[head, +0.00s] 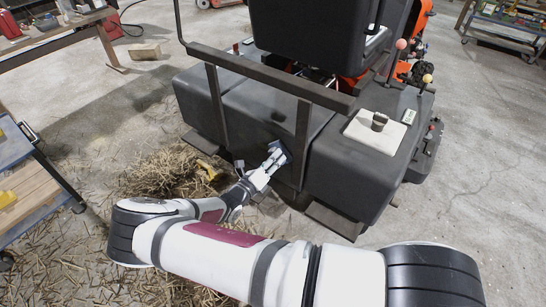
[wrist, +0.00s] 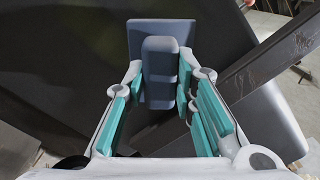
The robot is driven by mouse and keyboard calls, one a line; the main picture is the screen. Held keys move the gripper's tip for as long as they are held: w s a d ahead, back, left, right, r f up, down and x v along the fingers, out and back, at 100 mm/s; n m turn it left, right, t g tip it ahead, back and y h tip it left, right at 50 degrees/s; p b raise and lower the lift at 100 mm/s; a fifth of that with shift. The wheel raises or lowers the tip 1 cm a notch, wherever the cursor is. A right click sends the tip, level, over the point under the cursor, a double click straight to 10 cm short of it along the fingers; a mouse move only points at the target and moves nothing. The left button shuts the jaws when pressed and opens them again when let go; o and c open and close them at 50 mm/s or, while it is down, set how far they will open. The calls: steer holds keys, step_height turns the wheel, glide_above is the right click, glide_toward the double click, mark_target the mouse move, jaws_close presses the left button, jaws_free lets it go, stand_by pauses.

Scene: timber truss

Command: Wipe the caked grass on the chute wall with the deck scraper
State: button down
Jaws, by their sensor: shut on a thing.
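My gripper (wrist: 160,85) is shut on the deck scraper (wrist: 160,40), between its teal-padded fingers. The scraper has a blue-grey block handle and a wide flat plate beyond the fingertips. In the head view my gripper (head: 270,163) is low at the rear of a dark machine, beside an upright bar. The scraper's plate faces a large dark panel (wrist: 75,50); I cannot tell whether they touch. I cannot tell whether this panel is the chute wall. No caked grass can be made out on it.
A dark frame bar (head: 270,75) crosses the machine's rear, with uprights near my gripper. A pale pad (head: 372,137) holding a small dark object lies on the machine. Loose straw (head: 155,175) and a yellow object (head: 208,172) lie left.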

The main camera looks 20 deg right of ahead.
steer(key=shift+w+a+f+b, duration=0.1)
steer(key=shift+w+a+b, duration=1.15)
steer(key=shift+w+b, duration=0.45)
steer(key=shift+w+a+f+b, duration=0.1)
steer(key=shift+w+a+b, duration=1.1)
steer(key=shift+w+b, duration=0.55)
steer(key=shift+w+a+b, duration=1.25)
steer(key=shift+w+b, duration=0.3)
steer(key=shift+w, duration=0.25)
steer(key=shift+w+a+r+b, duration=0.1)
steer(key=shift+w+a+b, duration=0.25)
steer(key=shift+w+b, duration=0.15)
steer(key=shift+w+a+b, duration=0.9)
steer(key=shift+w+b, duration=0.3)
steer(key=shift+b, duration=0.05)
steer(key=shift+w+a+b, duration=0.9)
steer(key=shift+w+b, duration=0.25)
steer(key=shift+b, duration=0.1)
steer(key=shift+w+a, duration=0.25)
steer(key=shift+w, duration=0.05)
steer(key=shift+d, duration=0.1)
